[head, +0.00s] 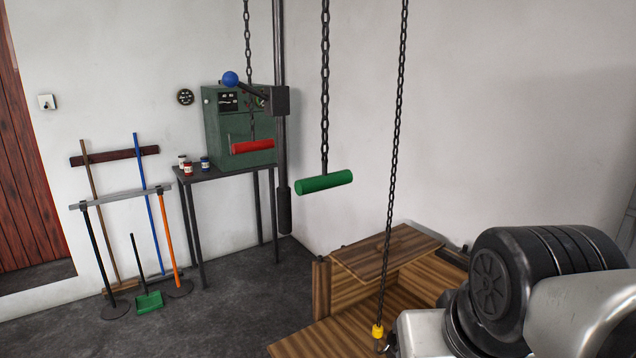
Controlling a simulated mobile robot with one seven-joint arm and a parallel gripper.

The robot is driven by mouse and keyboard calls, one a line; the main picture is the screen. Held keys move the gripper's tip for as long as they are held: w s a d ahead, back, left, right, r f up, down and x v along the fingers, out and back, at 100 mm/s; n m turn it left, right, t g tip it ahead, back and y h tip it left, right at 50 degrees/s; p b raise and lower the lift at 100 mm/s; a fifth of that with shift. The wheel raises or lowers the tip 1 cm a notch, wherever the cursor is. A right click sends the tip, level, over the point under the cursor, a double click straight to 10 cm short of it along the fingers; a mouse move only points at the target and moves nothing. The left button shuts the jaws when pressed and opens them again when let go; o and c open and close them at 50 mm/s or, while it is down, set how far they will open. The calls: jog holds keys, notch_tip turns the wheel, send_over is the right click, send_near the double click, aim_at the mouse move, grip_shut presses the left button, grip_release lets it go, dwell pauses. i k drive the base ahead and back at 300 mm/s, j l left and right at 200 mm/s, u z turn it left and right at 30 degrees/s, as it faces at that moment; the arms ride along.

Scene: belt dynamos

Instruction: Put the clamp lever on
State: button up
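The likely clamp lever is a dark rod with a blue ball knob (230,79). It reaches left and slightly up from a dark block (280,100) on a vertical dark pole (280,50). It stands in front of a green cabinet in the upper middle left of the head view. Part of my arm fills the lower right, well apart from the lever. I cannot make out my gripper's fingers in this view.
A red handle (252,146) and a green handle (324,182) hang on chains. Another chain has a yellow end (377,331) beside my arm. A wooden bench (385,252) stands lower right. The green cabinet (215,130) sits on a table (225,171). Tools lean left; dark floor is clear centrally.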

aim_at(229, 78)
jog(key=u, duration=3.7)
jog(key=z, duration=2.7)
jog(key=k+l+z, duration=0.1)
jog(key=k, duration=0.25)
